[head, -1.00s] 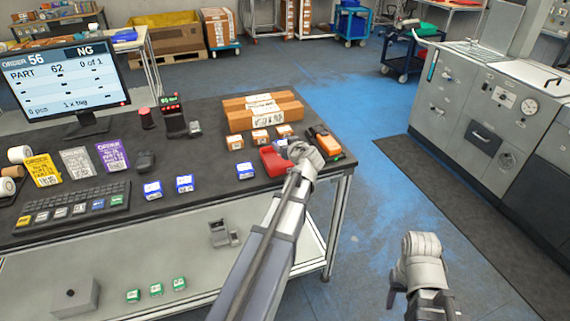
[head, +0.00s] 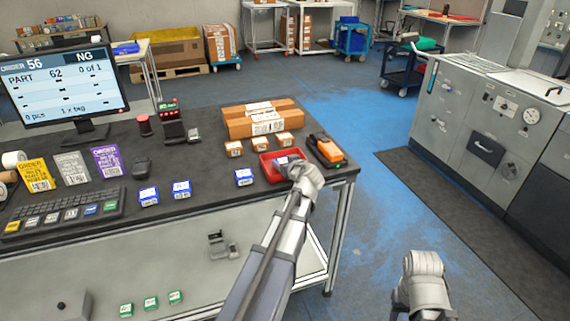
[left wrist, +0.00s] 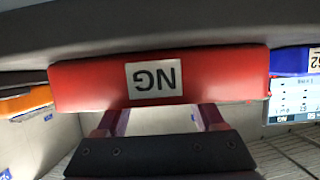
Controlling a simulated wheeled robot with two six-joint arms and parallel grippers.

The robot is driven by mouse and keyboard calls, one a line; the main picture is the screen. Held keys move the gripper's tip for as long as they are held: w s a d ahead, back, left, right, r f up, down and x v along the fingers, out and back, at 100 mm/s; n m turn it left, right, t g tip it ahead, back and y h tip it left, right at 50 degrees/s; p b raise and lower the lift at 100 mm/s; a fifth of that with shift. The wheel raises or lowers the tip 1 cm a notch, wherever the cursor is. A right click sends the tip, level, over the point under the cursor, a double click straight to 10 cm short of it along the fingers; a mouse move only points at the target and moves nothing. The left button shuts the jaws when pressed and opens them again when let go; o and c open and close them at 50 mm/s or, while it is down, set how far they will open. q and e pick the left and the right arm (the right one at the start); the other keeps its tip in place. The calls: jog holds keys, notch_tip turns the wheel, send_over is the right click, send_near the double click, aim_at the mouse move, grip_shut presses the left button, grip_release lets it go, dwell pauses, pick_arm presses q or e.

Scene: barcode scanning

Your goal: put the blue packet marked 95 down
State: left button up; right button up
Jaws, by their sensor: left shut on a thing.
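The red tray (head: 264,168) stands near the right end of the dark bench. In the left wrist view the red tray wall (left wrist: 90,85) carries an upside-down NG label. A small blue-and-white packet (head: 283,160) shows inside the tray at the tips of my left gripper (head: 290,167). Its number cannot be read. My left gripper is shut on this packet. In the left wrist view the tray wall hides its fingertips and the packet. My right gripper (head: 400,302) hangs low beside the bench; its jaws are not clear.
Blue packets stand to the left of the tray, one close by (head: 244,177). Small orange boxes (head: 259,143) and a large brown box (head: 263,119) are behind it. An orange-and-black device (head: 326,150) is just right of the tray. The bench edge is close in front.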

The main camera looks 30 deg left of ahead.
pick_arm(q)
jog(key=o, duration=1.1)
jog(key=shift+f, duration=0.15)
jog(key=o, duration=0.4)
jog(key=shift+o, duration=0.2)
jog(key=shift+r, duration=0.3)
jog(key=p+v, duration=0.4)
jog(key=v, duration=0.8)
jog(key=shift+p, duration=0.4)
jog(key=shift+f, duration=0.1)
